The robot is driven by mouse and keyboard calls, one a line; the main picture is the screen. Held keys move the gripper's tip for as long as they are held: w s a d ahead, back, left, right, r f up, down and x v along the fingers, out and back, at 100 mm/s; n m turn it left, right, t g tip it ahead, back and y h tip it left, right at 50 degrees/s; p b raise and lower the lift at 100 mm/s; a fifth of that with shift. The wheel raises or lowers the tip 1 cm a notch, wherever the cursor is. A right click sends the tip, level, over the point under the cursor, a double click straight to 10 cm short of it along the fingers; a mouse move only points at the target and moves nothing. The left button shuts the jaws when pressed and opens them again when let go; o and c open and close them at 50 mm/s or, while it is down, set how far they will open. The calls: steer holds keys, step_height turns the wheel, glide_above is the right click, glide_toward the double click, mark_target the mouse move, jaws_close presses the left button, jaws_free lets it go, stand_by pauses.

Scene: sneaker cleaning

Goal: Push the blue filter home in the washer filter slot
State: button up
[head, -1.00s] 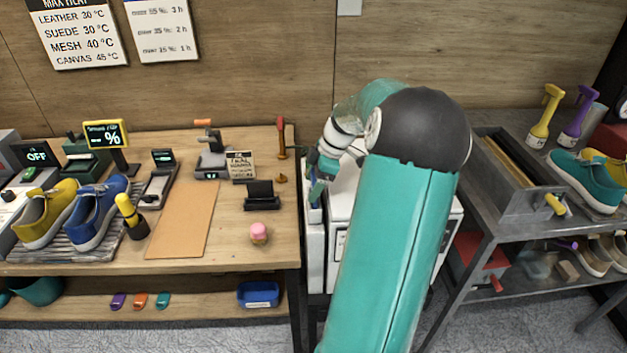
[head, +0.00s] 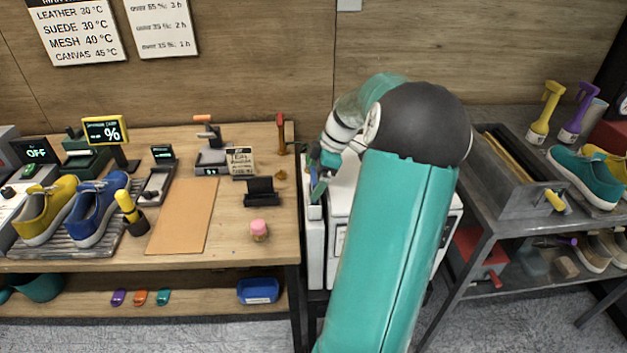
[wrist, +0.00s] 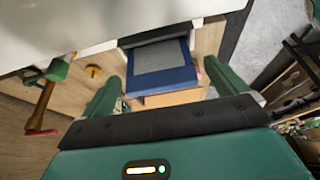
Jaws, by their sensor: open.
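The blue filter (wrist: 188,73), a blue frame around a grey panel, shows in the wrist view at the dark-edged slot (wrist: 128,42) of the white washer (wrist: 60,25). Its near blue end sticks out of the slot. My gripper (wrist: 164,78) is open, with one green finger on each side of the filter and visible gaps between. I cannot tell how deep the filter sits. In the head view, my gripper (head: 318,178) is over the left part of the washer (head: 341,197), whose right part my arm covers. The filter is not clear there.
A wooden workbench (head: 276,238) with sneakers and tools stands left of the washer. A red-handled tool (head: 281,133) stands at its back right edge. A grey metal shelf (head: 487,222) with a bin and shoes stands to the right.

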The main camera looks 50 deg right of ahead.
steer(key=v, duration=1.2)
steer(key=shift+r, duration=0.2)
steer(key=w+a+r+m+g+h, duration=0.1)
steer(key=w+a+r+m, duration=0.15)
steer(key=a, duration=0.95)
steer(key=w+a+r+m+h, duration=0.15)
steer(key=w+a, duration=0.25)
steer(key=a, duration=0.7)
steer(key=s+a+f+m+t, duration=0.1)
steer(key=s+a, duration=0.4)
steer(key=a, duration=0.5)
steer(key=s+a+f+m+t, duration=0.2)
steer(key=s+a, duration=0.3)
steer(key=a, duration=0.6)
steer(key=shift+s+a+f+m, duration=0.25)
steer(key=shift+a+f+m, duration=0.05)
steer(key=shift+m, duration=0.4)
